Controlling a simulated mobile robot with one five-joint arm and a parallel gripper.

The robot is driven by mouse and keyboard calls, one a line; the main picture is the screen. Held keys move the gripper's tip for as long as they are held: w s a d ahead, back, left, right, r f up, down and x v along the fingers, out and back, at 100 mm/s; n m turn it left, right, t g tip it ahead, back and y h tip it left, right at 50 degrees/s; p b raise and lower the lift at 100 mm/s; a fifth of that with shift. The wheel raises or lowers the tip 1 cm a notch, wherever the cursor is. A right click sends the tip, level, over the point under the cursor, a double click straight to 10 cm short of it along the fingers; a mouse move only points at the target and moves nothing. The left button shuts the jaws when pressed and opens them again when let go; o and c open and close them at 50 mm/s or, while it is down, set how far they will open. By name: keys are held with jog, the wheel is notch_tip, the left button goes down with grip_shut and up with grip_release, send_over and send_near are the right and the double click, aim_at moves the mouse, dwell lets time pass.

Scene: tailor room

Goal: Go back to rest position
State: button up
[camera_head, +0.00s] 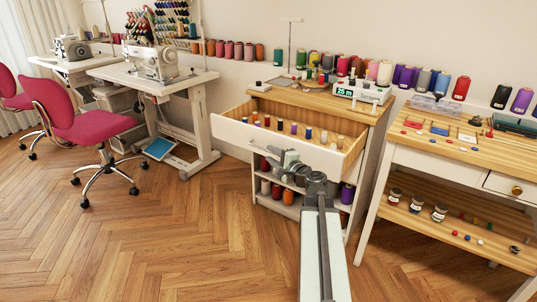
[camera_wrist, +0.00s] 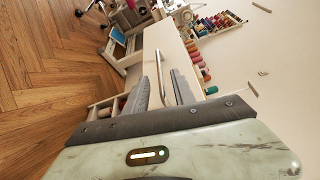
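My gripper shows in the wrist view (camera_wrist: 152,86) with two grey fingers and a gap between them, through which the white drawer front shows. Small thread spools (camera_head: 294,128) stand in that drawer. The fingertips are hard to make out in the head view. I see nothing held.
The drawer belongs to a wooden-topped cabinet (camera_head: 318,103) with spools on lower shelves. A work table (camera_head: 428,156) stands close on the right. Sewing tables (camera_head: 190,84) and pink chairs (camera_head: 88,121) are on the left. The wood floor (camera_head: 160,240) at front left is clear.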

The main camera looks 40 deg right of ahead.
jog(key=shift+s+d, duration=0.2)
jog(key=shift+s, duration=0.25)
jog(key=shift+d, duration=0.1)
